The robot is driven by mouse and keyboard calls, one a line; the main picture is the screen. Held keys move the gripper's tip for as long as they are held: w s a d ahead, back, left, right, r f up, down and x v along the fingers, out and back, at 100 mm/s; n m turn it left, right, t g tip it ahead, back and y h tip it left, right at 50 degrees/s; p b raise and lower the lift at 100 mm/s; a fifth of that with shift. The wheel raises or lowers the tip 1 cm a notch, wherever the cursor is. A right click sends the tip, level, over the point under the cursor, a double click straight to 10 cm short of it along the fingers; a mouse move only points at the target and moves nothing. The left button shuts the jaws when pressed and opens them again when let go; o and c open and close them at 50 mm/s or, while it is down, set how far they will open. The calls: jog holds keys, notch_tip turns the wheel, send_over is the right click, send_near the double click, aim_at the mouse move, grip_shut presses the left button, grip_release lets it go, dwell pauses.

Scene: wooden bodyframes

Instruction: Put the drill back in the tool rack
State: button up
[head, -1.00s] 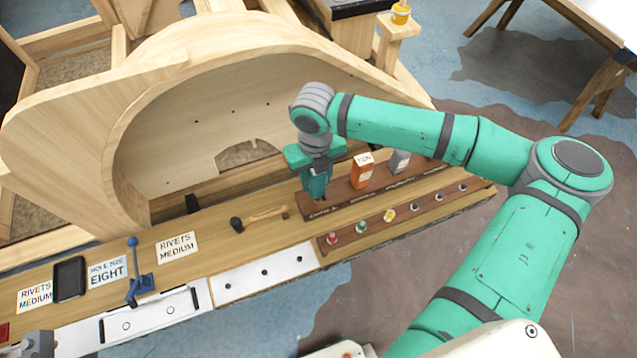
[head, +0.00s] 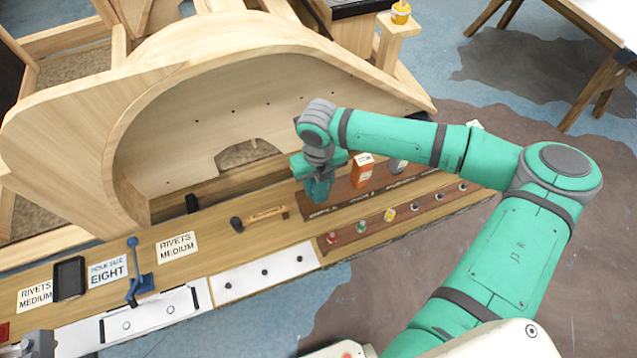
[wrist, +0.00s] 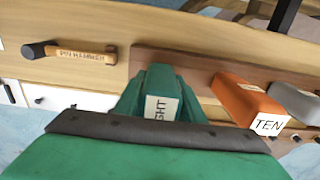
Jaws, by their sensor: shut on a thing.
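My gripper (head: 319,188) is shut on a green drill (wrist: 161,92) whose white label reads "GHT" in the wrist view. In the head view my gripper and wrist hide most of the drill. The tool rack is a dark brown wooden board (head: 400,186) on the bench; it also shows in the wrist view (wrist: 190,62). The drill is at the left end of the rack. I cannot tell whether it sits in a slot or is just above it.
An orange drill (head: 362,172) marked "TEN" and a grey one (head: 398,166) stand in the rack to the right. A hammer (head: 262,217) lies left of the rack. A lower strip (head: 400,212) of small coloured pieces runs in front. The curved wooden frame (head: 200,75) rises behind.

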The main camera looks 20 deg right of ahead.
jog(key=o, duration=1.3)
jog(key=shift+f, duration=0.1)
notch_tip(320, 180, up, 13)
jog(key=shift+f, duration=0.1)
